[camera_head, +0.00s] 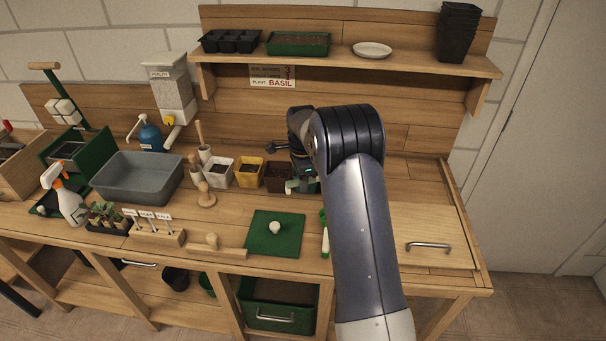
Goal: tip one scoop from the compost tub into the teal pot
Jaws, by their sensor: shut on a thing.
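My gripper (303,174) is at the back of the bench, just right of the brown pot, and largely hidden behind my own arm. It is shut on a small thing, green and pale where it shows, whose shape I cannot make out. A bit of teal green shows below and beside the gripper; I cannot tell whether it is the teal pot or the held thing. A green tub (281,317) with dark brown filling sits under the bench; I cannot tell whether it is the compost tub. No scoop is clearly visible.
A white pot (219,174), a yellow pot (249,175) and a brown pot (277,179) stand in a row left of my gripper. A grey basin (137,181) is further left. A green mat (262,240) with a pale knob lies in front. The right benchtop is clear.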

